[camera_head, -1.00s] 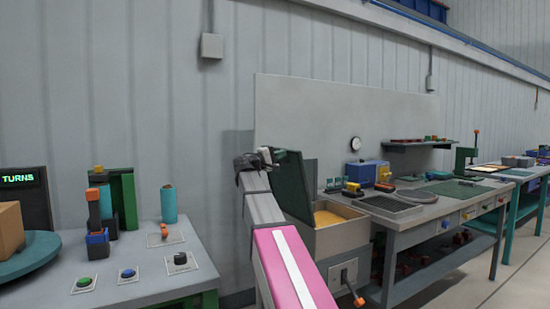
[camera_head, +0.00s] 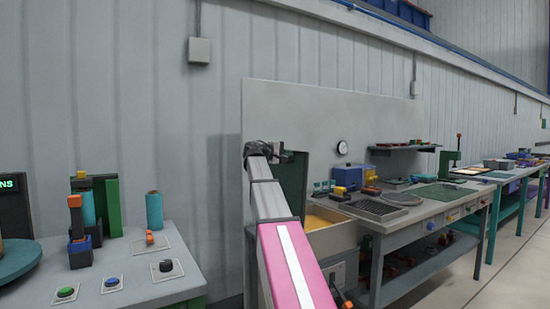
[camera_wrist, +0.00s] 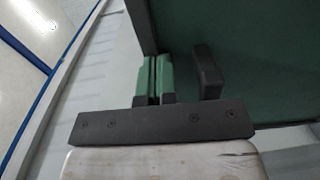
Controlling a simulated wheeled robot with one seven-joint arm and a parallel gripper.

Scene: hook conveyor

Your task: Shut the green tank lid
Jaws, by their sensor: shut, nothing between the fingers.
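The green tank lid (camera_head: 295,182) stands raised, roughly upright, at the back of the pale tank (camera_head: 333,238). The tank is open and yellow-orange contents (camera_head: 322,217) show inside. My arm hides the lid's left part and part of the tank. My gripper (camera_head: 287,154) is at the lid's upper edge. In the wrist view the lid (camera_wrist: 265,60) fills the right side, with a dark block (camera_wrist: 208,72) on it. My gripper (camera_wrist: 158,65) has its two green-faced fingers together and empty, just left of that block. Whether they touch the lid is unclear.
A grey panel (camera_head: 350,110) stands behind the tank. A workbench (camera_head: 420,210) with a grille and tools adjoins it on the right. On the left is a table (camera_head: 130,270) with buttons and a teal cylinder (camera_head: 154,210). Open floor lies at the lower right.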

